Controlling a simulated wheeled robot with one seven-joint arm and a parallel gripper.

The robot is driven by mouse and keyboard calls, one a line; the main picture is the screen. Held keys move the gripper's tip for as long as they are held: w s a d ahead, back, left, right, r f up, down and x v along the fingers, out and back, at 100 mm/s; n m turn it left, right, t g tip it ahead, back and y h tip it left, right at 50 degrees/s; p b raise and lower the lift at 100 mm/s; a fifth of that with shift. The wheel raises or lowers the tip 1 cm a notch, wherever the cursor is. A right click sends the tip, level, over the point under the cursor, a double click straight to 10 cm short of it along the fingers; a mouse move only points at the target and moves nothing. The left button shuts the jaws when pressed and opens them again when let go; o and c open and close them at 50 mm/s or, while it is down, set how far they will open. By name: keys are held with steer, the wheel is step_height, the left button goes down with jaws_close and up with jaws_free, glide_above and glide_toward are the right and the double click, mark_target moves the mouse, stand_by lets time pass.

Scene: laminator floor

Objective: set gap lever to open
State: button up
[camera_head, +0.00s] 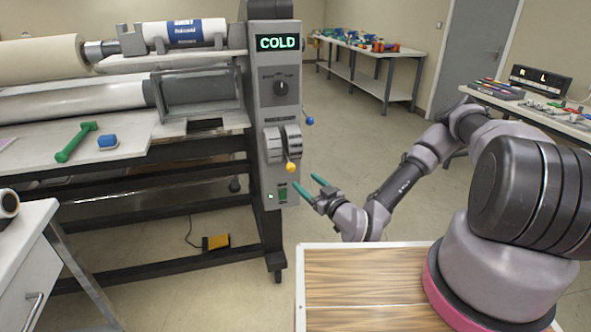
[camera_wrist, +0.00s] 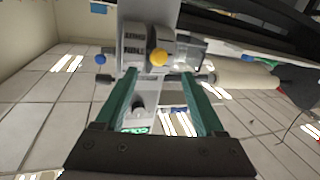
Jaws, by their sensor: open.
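The laminator's grey control panel (camera_head: 274,85) has two levers on dial-like plates. One lever ends in a yellow knob (camera_head: 290,167), low on the panel's front. The other ends in a blue knob (camera_head: 309,120), sticking out to the right and higher. I cannot read which one is the gap lever. My gripper (camera_head: 311,184), with green fingers, is open and empty, just right of and slightly below the yellow knob in the head view. In the wrist view the yellow knob (camera_wrist: 158,58) appears ahead, between the fingertips, apparently untouched. The blue knob (camera_wrist: 100,59) is left of the fingers.
A wood-topped surface (camera_head: 360,285) is near me. Floor right of the panel is clear.

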mark_target(293, 170)
steer(key=x, duration=1)
steer(key=shift+w+r, duration=0.25)
steer(key=shift+c, duration=0.3)
jaws_close()
stand_by(0.9)
